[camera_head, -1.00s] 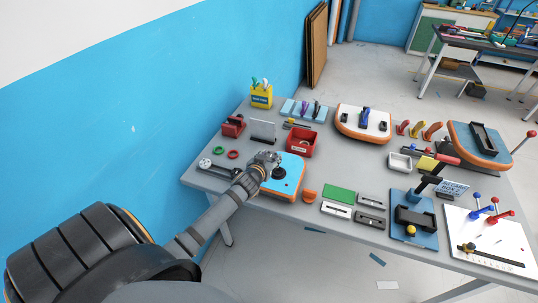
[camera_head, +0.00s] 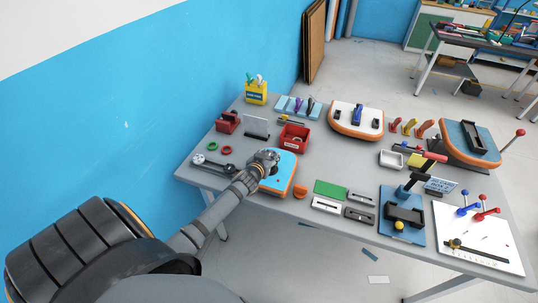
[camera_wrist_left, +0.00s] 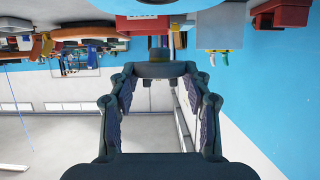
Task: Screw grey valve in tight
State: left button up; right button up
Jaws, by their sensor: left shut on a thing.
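The blue board piece with an orange rim (camera_head: 285,172) lies on the grey table near its front left edge. My left gripper (camera_head: 270,157) is over the left back part of this board and covers it there. How deep the valve sits in the board is hidden. My right gripper is not in view.
A red bin (camera_head: 294,137) stands just behind the board. A spanner-like tool (camera_head: 210,164) lies at the left. The blue wall is close on the left.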

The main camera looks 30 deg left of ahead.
pick_arm(q)
notch_tip(320, 180, down, 4)
jog(key=shift+r+b, duration=0.2)
jog(key=shift+b, duration=0.95)
dwell(0.6)
jog(key=shift+f+b, duration=0.75)
jog(key=shift+f, duration=0.3)
jog(key=o, duration=1.2)
